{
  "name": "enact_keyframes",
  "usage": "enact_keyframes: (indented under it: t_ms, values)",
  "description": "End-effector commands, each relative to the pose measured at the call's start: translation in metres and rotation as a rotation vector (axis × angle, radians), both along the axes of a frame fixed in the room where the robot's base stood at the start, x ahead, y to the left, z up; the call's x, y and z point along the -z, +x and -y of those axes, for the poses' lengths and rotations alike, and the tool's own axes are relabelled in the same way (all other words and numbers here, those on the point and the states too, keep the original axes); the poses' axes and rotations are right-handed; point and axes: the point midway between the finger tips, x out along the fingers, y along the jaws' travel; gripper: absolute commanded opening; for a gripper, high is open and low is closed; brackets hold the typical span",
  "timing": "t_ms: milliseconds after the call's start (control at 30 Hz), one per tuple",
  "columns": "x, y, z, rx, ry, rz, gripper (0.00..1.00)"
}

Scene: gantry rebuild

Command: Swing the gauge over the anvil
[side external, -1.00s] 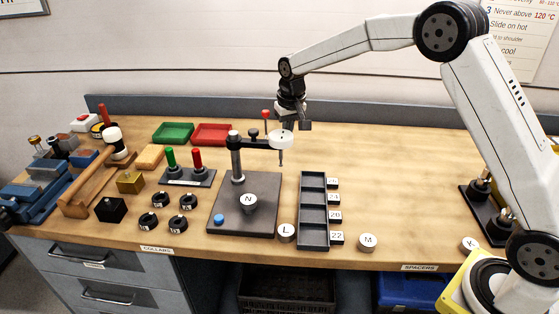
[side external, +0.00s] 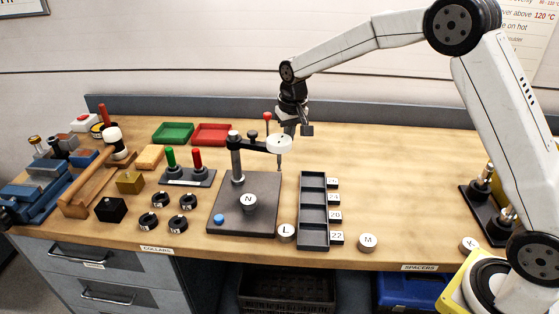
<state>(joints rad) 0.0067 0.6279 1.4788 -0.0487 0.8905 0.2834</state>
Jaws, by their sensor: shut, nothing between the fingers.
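The gauge (side external: 279,145) is a white round dial with a thin stem pointing down. A black arm (side external: 255,144) carries it from the grey post (side external: 237,165) on a dark base plate (side external: 265,190). The gauge hangs near the plate's back right corner. A round piece marked N (side external: 249,201) stands on the plate, in front of the post; I cannot tell whether the anvil is under it. The gauge is behind and to the right of N. My gripper (side external: 295,130) is shut and empty, just behind the gauge; whether it touches the dial is unclear.
A red-topped knob (side external: 267,117) shows behind the gauge arm. Red- and green-handled pieces (side external: 187,172) stand left of the plate. A dark compartment tray (side external: 313,238) and a round piece marked L (side external: 286,231) are to the right. The bench beyond the tray is mostly clear.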

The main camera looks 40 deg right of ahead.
Motion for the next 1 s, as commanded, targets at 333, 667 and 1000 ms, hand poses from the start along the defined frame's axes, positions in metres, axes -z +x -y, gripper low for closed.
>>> enact_keyframes:
  t_ms: [333,667,1000]
  values:
    - [0.0,-0.001,-0.001,-0.001,0.0,0.0,0.0]
    - [-0.001,-0.008,-0.008,-0.002,0.0,0.002,0.0]
    - [0.0,-0.016,-0.016,-0.001,0.0,0.0,0.0]
